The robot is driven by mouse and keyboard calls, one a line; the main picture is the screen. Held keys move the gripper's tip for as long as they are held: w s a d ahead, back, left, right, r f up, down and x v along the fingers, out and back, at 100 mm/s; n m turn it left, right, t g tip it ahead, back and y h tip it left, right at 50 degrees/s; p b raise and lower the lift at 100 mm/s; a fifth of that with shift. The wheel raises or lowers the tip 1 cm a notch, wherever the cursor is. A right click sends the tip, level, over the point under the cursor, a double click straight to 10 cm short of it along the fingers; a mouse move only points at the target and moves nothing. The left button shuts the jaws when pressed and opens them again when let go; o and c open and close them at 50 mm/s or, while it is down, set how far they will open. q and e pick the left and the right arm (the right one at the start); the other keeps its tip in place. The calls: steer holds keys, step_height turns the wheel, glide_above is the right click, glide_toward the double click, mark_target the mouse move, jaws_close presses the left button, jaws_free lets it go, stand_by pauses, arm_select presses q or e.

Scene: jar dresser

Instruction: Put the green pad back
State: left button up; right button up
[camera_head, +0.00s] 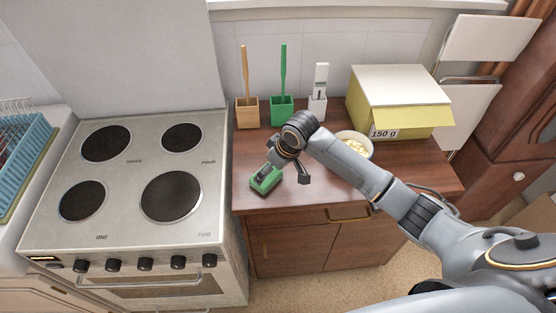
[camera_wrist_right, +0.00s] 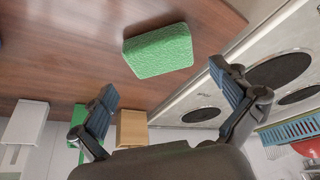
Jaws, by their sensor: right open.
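The green pad (camera_head: 266,182) lies on the wooden dresser top near its left front corner. It also shows as a rough green block in the right wrist view (camera_wrist_right: 158,50), beyond the fingertips. My right gripper (camera_head: 284,174) is above the dresser by the pad and partly covers it in the head view. In the wrist view its fingers (camera_wrist_right: 163,82) are spread apart with nothing between them. A green holder (camera_head: 282,112) with a tall green handle stands at the back of the dresser. My left gripper is not in view.
A wooden holder (camera_head: 247,113) and a white holder (camera_head: 317,108) flank the green one. A bowl of yellowish pieces (camera_head: 356,145) and a yellow box (camera_head: 398,105) stand to the right. The stove (camera_head: 130,190) adjoins the dresser's left side.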

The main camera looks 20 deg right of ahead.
steer(key=v, duration=0.7)
steer(key=shift+b, duration=0.3)
stand_by(0.9)
